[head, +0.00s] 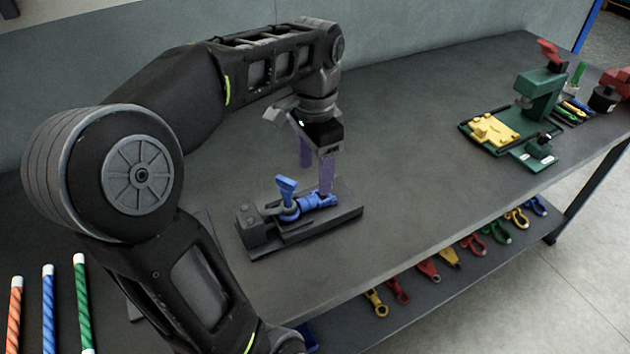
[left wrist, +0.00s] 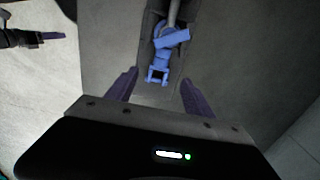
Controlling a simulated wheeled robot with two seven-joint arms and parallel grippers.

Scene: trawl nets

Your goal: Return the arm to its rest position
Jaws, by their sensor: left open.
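My left gripper (head: 317,176) hangs from my left arm above the middle of the table, with its purple fingers pointing down. It is open, and its two fingers stand apart in the left wrist view (left wrist: 158,92). A blue fitting with an upright handle (head: 318,201) sits in a dark grey fixture (head: 262,243) just below the fingers. In the left wrist view the blue fitting (left wrist: 171,38) lies ahead of the gap between the fingers, and nothing shows held between them. In the head view one finger overlaps the fitting; I cannot tell whether they touch. My right gripper is not in the head view.
A green press-like device (head: 541,92) with a yellow block (head: 494,130) stands at the right of the table (head: 420,160). Striped rope rods (head: 82,300) stand at the lower left. Several coloured shackles lie on a lower shelf (head: 415,305). The table between fixture and press is clear.

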